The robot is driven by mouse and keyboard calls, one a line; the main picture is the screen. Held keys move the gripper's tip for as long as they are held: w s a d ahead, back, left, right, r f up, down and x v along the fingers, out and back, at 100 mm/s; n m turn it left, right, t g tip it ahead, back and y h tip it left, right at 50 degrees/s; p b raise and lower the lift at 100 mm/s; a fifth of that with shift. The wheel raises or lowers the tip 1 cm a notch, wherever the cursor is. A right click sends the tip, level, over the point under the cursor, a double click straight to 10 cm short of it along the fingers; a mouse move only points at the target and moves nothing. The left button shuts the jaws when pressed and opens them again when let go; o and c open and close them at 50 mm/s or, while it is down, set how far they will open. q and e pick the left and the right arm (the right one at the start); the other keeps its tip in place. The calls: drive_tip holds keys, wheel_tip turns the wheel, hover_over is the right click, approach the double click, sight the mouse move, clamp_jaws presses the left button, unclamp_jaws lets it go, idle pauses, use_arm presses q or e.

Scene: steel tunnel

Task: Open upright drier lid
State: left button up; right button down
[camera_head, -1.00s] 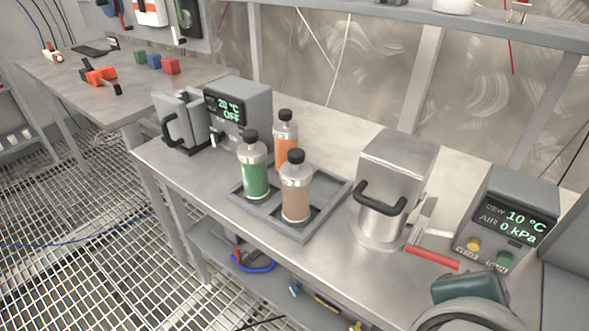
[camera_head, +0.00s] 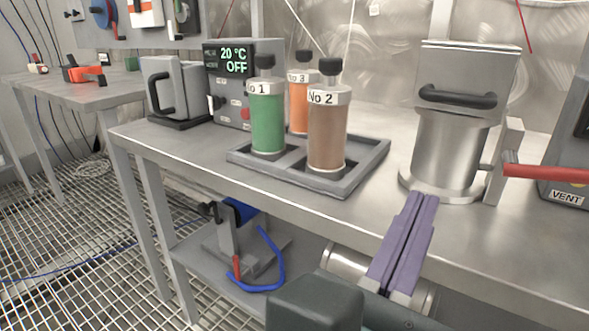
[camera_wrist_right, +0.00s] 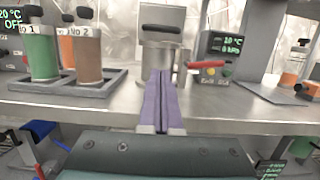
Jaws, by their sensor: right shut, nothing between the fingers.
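The upright drier appears to be the steel cylinder (camera_head: 448,150) on the bench, topped by a box-shaped steel lid (camera_head: 470,65) with a black bar handle (camera_head: 457,98). The lid looks down on the cylinder. In the right wrist view the lid (camera_wrist_right: 161,15) and its handle (camera_wrist_right: 161,29) show straight beyond the fingers. My right gripper (camera_head: 422,200) has purple fingers pressed together and empty. It is in front of the cylinder's base and below the handle, apart from the handle. The fingers also show in the right wrist view (camera_wrist_right: 160,78). My left gripper is not in view.
A grey tray (camera_head: 325,182) with green (camera_head: 268,120), orange (camera_head: 299,108) and brown (camera_head: 327,130) bottles stands left of the drier. A red lever (camera_head: 545,173) sticks out at its right. The bench front edge lies under my right fingers.

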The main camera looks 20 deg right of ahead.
drive_tip(key=x, duration=0.7)
drive_tip(key=shift+w+d+r, duration=0.1)
drive_tip(key=shift+d+r, duration=0.05)
drive_tip(key=shift+d, duration=0.1)
drive_tip(key=r, duration=0.1)
drive_tip(key=w+d+r, duration=0.2)
drive_tip(key=shift+r+p, duration=0.15)
drive_tip(key=shift+p, duration=0.25)
drive_tip(key=shift+s+r, duration=0.1)
